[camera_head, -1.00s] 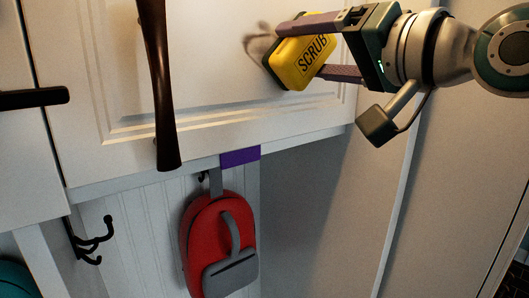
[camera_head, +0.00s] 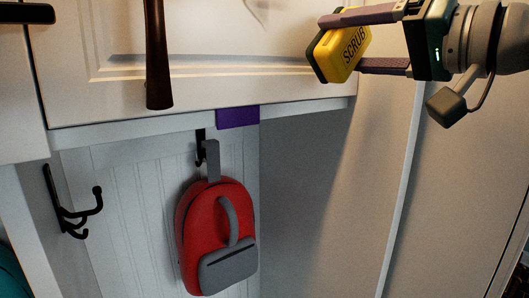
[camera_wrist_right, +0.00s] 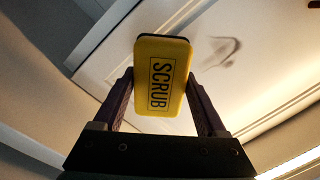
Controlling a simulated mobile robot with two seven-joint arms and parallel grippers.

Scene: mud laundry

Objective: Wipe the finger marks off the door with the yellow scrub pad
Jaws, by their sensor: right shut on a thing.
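The yellow scrub pad (camera_head: 343,47), marked SCRUB and with a dark scouring side, is held between the fingers of my right gripper (camera_head: 341,43). In the head view it overlaps the lower right corner of the white panelled door (camera_head: 230,92). The pad also shows in the right wrist view (camera_wrist_right: 161,76), with its dark side turned away from the gripper. Grey finger marks (camera_wrist_right: 220,52) show on the door there, beside the pad and not under it. In the head view they are partly cut off at the top edge. I cannot tell whether the pad touches the door.
A dark vertical handle (camera_head: 158,60) stands out from the door. A red backpack (camera_head: 215,235) hangs below, near a purple patch (camera_head: 237,117). A black double hook (camera_head: 72,205) is at the lower left. A pale side panel (camera_head: 365,170) runs down the right.

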